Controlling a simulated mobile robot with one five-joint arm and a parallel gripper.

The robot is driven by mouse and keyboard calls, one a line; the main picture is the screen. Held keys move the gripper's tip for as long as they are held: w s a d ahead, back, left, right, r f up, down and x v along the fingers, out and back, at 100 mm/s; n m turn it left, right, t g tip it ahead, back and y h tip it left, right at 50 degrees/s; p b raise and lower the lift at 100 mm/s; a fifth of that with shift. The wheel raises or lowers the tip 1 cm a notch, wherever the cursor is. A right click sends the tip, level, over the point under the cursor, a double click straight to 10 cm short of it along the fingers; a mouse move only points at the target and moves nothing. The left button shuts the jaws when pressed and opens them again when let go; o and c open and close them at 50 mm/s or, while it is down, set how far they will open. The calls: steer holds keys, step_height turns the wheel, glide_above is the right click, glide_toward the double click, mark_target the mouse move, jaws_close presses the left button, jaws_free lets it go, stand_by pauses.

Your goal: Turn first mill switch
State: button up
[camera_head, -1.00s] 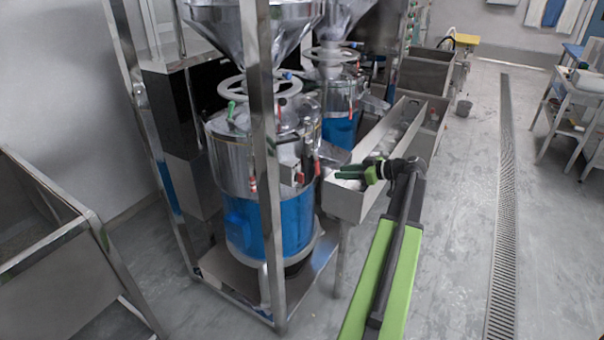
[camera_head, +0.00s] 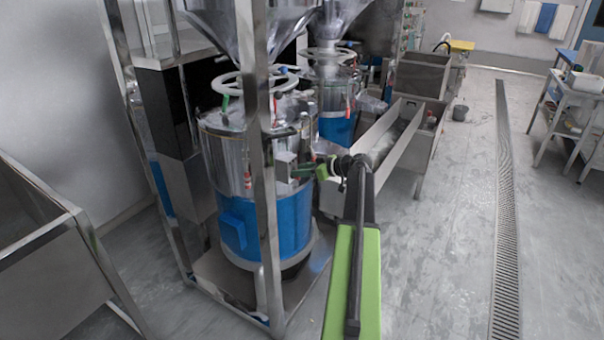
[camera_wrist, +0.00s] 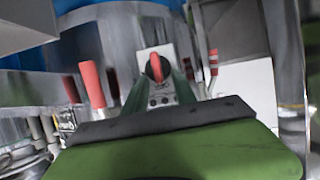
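The first mill (camera_head: 265,215) is the near steel drum with a blue lower part. Its switch box (camera_head: 285,166) sits on the drum's right front side, partly behind a frame post. In the wrist view the switch (camera_wrist: 157,68) is a red knob on a pale plate, close ahead and near the middle. My gripper (camera_head: 308,171) is close to the switch box in the head view. In the wrist view its two green fingers (camera_wrist: 161,86) point at the knob, with a gap between them. The fingers look open and empty; contact with the knob cannot be told.
A steel frame post (camera_head: 264,180) stands before the mill. Red-handled levers (camera_wrist: 92,84) flank the switch. A second mill (camera_head: 335,120) and a long steel trough (camera_head: 395,150) lie behind. The floor on the right (camera_head: 440,250) is clear.

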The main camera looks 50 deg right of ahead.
steer(key=shift+c, duration=0.2)
jaws_close()
steer(key=shift+d, duration=0.1)
steer(key=shift+w+d+f+m+t+y+b, duration=0.1)
steer(key=shift+d+f+m+t+y+b, duration=0.3)
steer(key=shift+m+y+b, duration=1.3)
steer(key=shift+w+d+f+m+t+y+b, duration=0.1)
steer(key=shift+d+f+m+y+b, duration=0.4)
steer(key=shift+m+b, duration=2)
steer(key=shift+w+d+f+m+t+y+b, duration=0.15)
steer(key=shift+f+m+y+b, duration=0.4)
steer(key=shift+m+y+b, duration=1.55)
steer(key=shift+m+h+p, duration=0.35)
steer(key=shift+m+h, duration=0.15)
